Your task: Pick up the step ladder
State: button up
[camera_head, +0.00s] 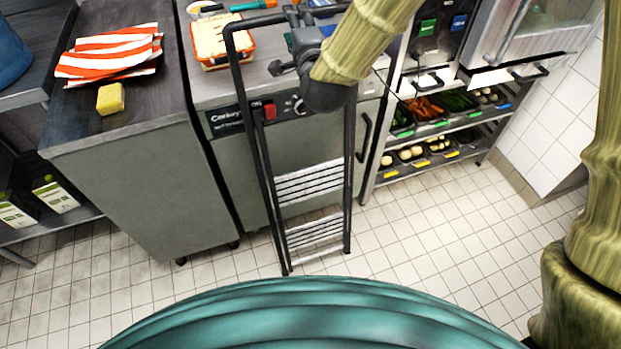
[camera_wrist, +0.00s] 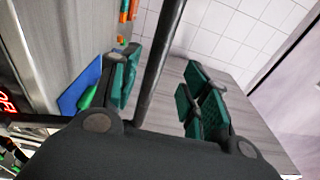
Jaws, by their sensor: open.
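The step ladder (camera_head: 308,182) has a black tubular frame and silver ribbed steps. It stands upright on the tiled floor, in front of the steel cabinet, in the head view. My gripper (camera_head: 287,42) is at the top of the ladder, by its upper bar. In the wrist view my gripper (camera_wrist: 163,88) is open, with green pads on both fingers. A black bar of the ladder (camera_wrist: 160,65) runs between the pads, with visible gaps on both sides. My arm and gripper hide part of the ladder's top right.
The steel counter (camera_head: 190,90) is close behind the ladder, with a food container (camera_head: 222,40) on it. Striped cloths (camera_head: 110,52) and a yellow sponge (camera_head: 110,99) lie on the left counter. A vegetable rack (camera_head: 440,130) stands right. Floor (camera_head: 420,240) is clear at the right.

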jog(key=shift+a+f+p+x, duration=0.1)
jog(key=shift+p+x, duration=0.25)
jog(key=shift+x, duration=0.8)
jog(key=shift+a+f+p+x, duration=0.1)
jog(key=shift+p+x, duration=0.25)
jog(key=shift+x, duration=0.85)
jog(key=shift+w, duration=0.45)
grip_shut()
jog(key=shift+r, duration=0.15)
